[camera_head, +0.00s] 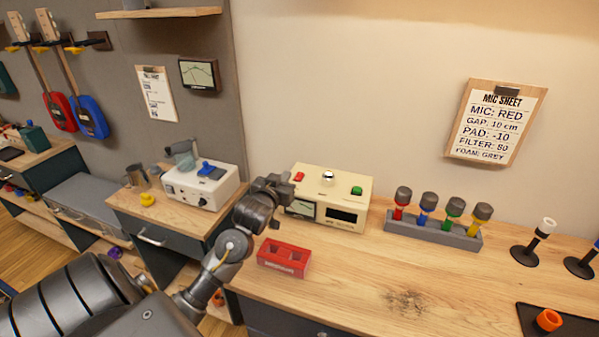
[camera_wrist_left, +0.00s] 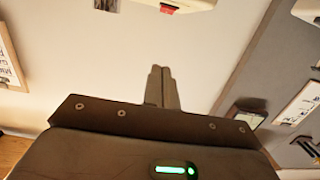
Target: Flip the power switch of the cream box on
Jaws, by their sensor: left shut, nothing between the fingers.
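The cream box (camera_head: 350,221) stands on the wooden bench against the wall. On its top are a red switch (camera_head: 298,176) at the left, a pale knob (camera_head: 328,178) and a green button (camera_head: 357,190). Its front has a meter (camera_head: 301,208) and a dark panel. My left gripper (camera_head: 283,184) is shut and empty, at the box's left side close to the red switch; I cannot tell whether it touches. In the left wrist view my shut fingers (camera_wrist_left: 161,88) point toward the box (camera_wrist_left: 195,4) and red switch (camera_wrist_left: 168,9) at the top edge. My right gripper is not in view.
A red block (camera_head: 284,259) with holes lies in front of the box. A grey rack (camera_head: 432,233) with several coloured microphones stands to its right. A white device (camera_head: 203,188) sits on the lower bench at left. The bench's front middle is clear.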

